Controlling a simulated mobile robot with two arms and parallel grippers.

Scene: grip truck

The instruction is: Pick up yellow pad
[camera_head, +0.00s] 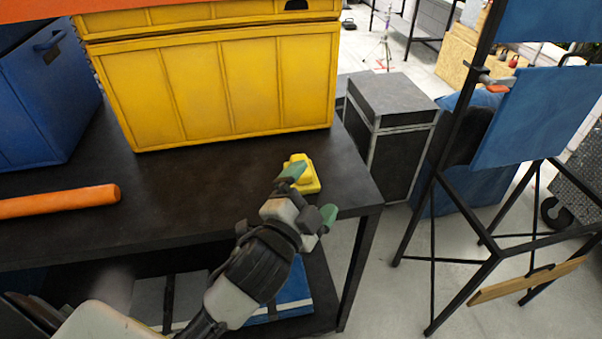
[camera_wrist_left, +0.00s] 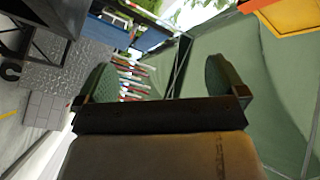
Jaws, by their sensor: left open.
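The yellow pad (camera_head: 306,176) lies on the dark table (camera_head: 215,185) near its right end, in front of the yellow crate. In the head view my left gripper (camera_head: 310,194) is at the table's front right edge, with one green fingertip overlapping part of the pad in the picture. I cannot tell whether it touches the pad. The gripper's fingers are apart, with nothing held between them. In the left wrist view my left gripper (camera_wrist_left: 160,80) also shows spread fingers, and the pad does not show there. My right gripper is not in view.
A large yellow crate (camera_head: 220,85) stands behind the pad. A blue bin (camera_head: 45,100) and an orange cylinder (camera_head: 60,201) are at left on the table. A black case (camera_head: 390,135) and a black stand (camera_head: 440,180) with blue panels are to the right.

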